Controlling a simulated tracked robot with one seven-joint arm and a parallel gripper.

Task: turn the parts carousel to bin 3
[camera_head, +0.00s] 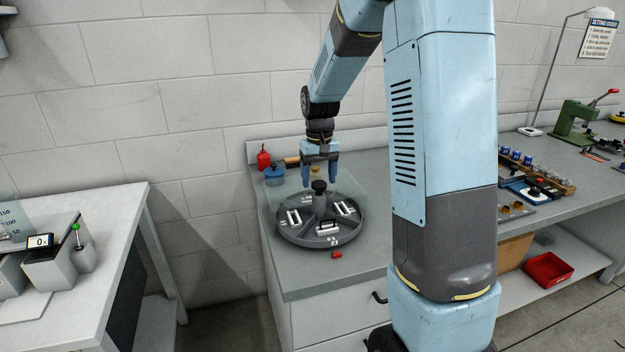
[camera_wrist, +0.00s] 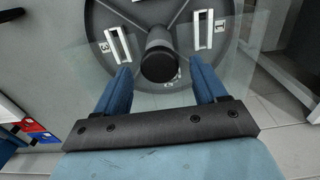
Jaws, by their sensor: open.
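The parts carousel (camera_head: 290,237) is a round dark grey tray on the bench, split into compartments that hold pale parts. In the wrist view the knob (camera_wrist: 160,60) shows between my fingers, with the label 3 (camera_wrist: 105,47) on the left and the label 1 (camera_wrist: 220,25) on the right. My gripper (camera_head: 320,182) is open and points down at the knob, one finger on each side. I cannot tell whether the fingers touch it. A small red marker (camera_head: 337,254) lies on the bench at the carousel's front edge.
A clear panel (camera_head: 268,193) stands by the carousel. A red bottle (camera_head: 263,158) and blue-lidded jar (camera_head: 275,175) are behind it. My arm hides the bench to the right. A green press (camera_head: 575,120) stands far right. A separate table (camera_head: 115,215) is left.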

